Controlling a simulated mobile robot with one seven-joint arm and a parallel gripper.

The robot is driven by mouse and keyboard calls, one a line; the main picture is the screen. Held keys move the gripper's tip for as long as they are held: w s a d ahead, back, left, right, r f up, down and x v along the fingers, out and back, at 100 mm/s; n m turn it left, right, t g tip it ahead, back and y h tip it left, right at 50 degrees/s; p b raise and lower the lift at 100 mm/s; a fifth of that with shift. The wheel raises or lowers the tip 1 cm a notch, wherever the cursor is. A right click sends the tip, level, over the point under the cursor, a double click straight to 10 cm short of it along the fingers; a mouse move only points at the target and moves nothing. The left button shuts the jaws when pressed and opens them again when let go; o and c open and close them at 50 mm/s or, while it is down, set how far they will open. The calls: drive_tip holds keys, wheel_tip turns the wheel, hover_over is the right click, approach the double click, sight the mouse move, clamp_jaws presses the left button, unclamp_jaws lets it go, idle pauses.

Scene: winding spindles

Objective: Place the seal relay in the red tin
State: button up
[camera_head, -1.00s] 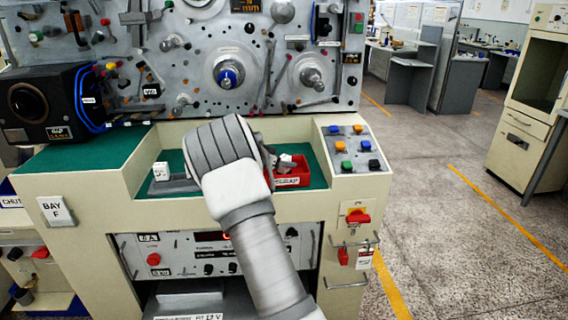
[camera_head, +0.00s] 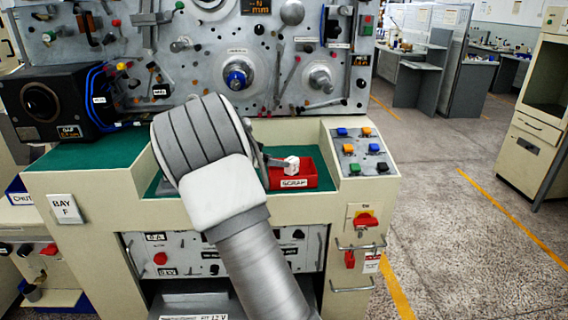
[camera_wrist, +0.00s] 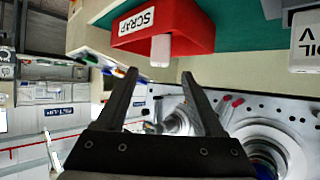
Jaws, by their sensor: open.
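The red tin (camera_head: 312,176), labelled SCRAP, stands on the green bench top; its wall and label also show in the wrist view (camera_wrist: 183,42). A small white block (camera_head: 291,163) is at the tin, its top showing above the rim. In the wrist view the block (camera_wrist: 160,50) shows against the tin's edge, just beyond my fingertips. I see no lettering on it that marks it as the seal relay. My gripper (camera_wrist: 159,75) is open, its two dark fingers apart with nothing between them. In the head view my own arm hides most of the gripper.
A second white block (camera_wrist: 305,45) with partly cut-off lettering is on the green surface in the wrist view. A button panel (camera_head: 361,152) is right of the tin. The upright spindle panel (camera_head: 190,60) with knobs stands behind. A black box (camera_head: 50,105) is at left.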

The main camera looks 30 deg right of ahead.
drive_tip(key=s+a+r+n+y, duration=0.2)
drive_tip(key=s+a, duration=0.5)
drive_tip(key=s, duration=0.5)
drive_tip(key=s+a+r+n+t+y, duration=0.1)
drive_tip(key=s+a+n+y, duration=0.4)
drive_tip(key=s, duration=0.8)
drive_tip(key=s+a+r+n+y, duration=0.3)
drive_tip(key=s+a+n, duration=0.4)
drive_tip(key=s+a, duration=0.4)
drive_tip(key=shift+s+a+r+y, duration=0.15)
drive_tip(key=shift+s+a+y, duration=0.05)
drive_tip(key=shift+s+y, duration=0.6)
wheel_tip(320, 180, up, 7)
drive_tip(key=p, duration=0.7)
drive_tip(key=shift+r, duration=0.2)
